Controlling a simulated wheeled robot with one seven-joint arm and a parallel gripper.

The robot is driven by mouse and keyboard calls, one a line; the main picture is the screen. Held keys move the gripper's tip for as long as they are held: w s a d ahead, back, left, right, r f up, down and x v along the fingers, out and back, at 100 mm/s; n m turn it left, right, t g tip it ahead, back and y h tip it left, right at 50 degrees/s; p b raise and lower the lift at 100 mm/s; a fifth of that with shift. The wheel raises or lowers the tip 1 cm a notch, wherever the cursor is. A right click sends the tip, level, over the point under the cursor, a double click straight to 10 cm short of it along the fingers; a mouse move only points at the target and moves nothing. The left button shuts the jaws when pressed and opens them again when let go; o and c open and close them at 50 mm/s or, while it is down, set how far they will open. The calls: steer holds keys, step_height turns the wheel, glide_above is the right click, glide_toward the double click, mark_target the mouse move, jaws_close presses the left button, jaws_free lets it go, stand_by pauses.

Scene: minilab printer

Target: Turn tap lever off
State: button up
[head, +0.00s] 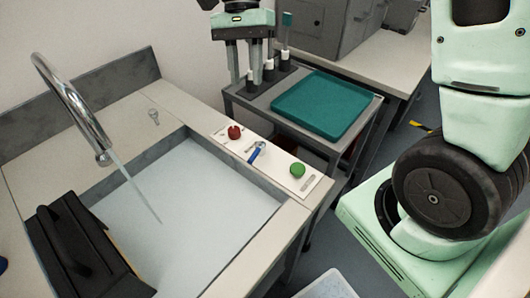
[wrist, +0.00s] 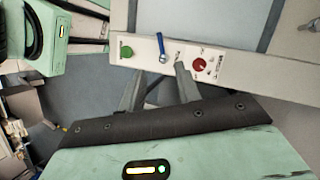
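The tap (head: 72,98) is a curved metal spout at the left of the head view, with a stream of water (head: 135,187) running into the sink (head: 185,215). A small blue lever (head: 256,152) sits on the white control panel (head: 275,162) between a red knob (head: 234,132) and a green button (head: 297,170). In the wrist view the blue lever (wrist: 161,44) lies beyond the fingertips, in the gap between them. My gripper (head: 246,82) is open and empty, apart from the lever; it also shows in the wrist view (wrist: 158,80).
A teal tray (head: 320,104) lies on a side table right of the panel. A black box-like object (head: 78,250) stands at the sink's left edge. A small metal fitting (head: 153,115) is on the counter. Grey cabinets (head: 318,22) stand behind.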

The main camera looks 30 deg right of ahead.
mark_target(252, 156)
steer(key=x, duration=1.7)
steer(key=shift+f, duration=0.1)
steer(key=shift+d, duration=0.1)
jaws_close()
